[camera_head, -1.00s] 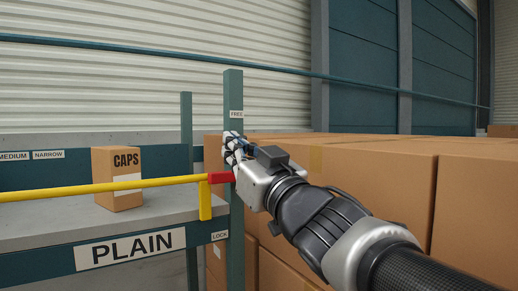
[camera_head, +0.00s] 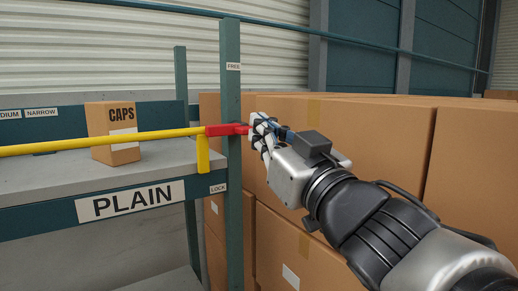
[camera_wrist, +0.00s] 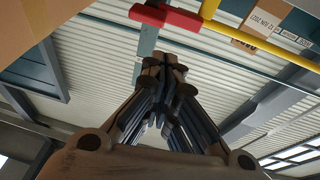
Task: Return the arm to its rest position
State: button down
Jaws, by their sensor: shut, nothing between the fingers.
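My gripper (camera_head: 259,122) is in front of the stacked cartons, just right of the green post (camera_head: 231,105). Its fingers are shut and empty; they also show close together in the wrist view (camera_wrist: 164,62). The yellow bar (camera_head: 105,142) lies level across the front of the shelf. Its red end (camera_head: 226,130) crosses the post and reaches close to my fingertips. In the wrist view the red end (camera_wrist: 167,17) appears beyond the fingertips, with a small gap between them. I cannot tell from the head view whether they touch.
A carton marked CAPS (camera_head: 113,149) stands on the grey shelf (camera_head: 55,172) behind the bar. A PLAIN label (camera_head: 130,200) is on the shelf front. FREE (camera_head: 233,66) and LOCK (camera_head: 218,188) labels are by the post. Large cartons (camera_head: 375,140) fill the right side behind my arm.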

jog(key=s+d+f+m+g+h+b, duration=0.1)
jog(key=d+f+m+g+h, duration=0.15)
jog(key=d+f+h, duration=0.55)
jog(key=s+d+f+m+g+h+b, duration=0.25)
jog(key=d+f, duration=0.25)
jog(key=f, duration=0.7)
jog(key=s+d+f+m+g+b, duration=0.1)
jog(key=s+f+g, duration=0.7)
jog(key=s+f, duration=1)
notch_tip(320, 180, down, 4)
jog(key=shift+f+g+b, duration=0.1)
jog(key=shift+g+b, duration=0.25)
jog(key=shift+g, duration=0.05)
jog(key=shift+s, duration=0.1)
